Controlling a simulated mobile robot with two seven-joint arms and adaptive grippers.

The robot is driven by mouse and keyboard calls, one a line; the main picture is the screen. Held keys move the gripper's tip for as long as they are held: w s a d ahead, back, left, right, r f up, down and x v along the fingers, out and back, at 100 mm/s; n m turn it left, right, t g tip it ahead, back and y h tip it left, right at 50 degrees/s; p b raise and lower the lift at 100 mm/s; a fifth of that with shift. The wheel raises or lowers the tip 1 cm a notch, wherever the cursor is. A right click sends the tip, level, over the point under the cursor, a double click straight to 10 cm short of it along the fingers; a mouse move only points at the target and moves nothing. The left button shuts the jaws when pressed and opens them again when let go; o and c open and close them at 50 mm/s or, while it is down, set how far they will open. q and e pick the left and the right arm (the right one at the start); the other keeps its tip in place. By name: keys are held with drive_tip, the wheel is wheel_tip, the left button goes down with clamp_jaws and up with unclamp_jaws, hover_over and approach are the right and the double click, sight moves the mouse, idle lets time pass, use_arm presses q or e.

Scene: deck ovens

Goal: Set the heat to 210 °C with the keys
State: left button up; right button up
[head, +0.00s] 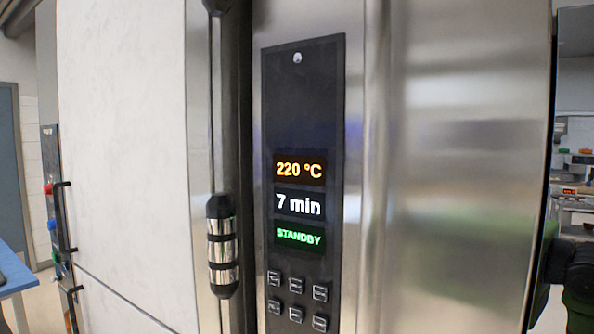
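The oven's black control panel (303,115) is upright in the middle of the head view. Its top display (299,170) reads 220 °C in orange. The time display (299,204) below reads 7 min in white, and the status display (299,236) reads STANDBY in green. Under them are small square keys (297,288) in two rows; their markings are too small to read. Neither of my grippers shows in the view, and nothing covers the panel's displays or keys.
A vertical door handle (222,245) with a black and chrome grip sticks out just left of the panel. A broad steel front (455,160) lies to the right. A blue table (15,275) stands at far left. A dark jointed part shows at the right edge.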

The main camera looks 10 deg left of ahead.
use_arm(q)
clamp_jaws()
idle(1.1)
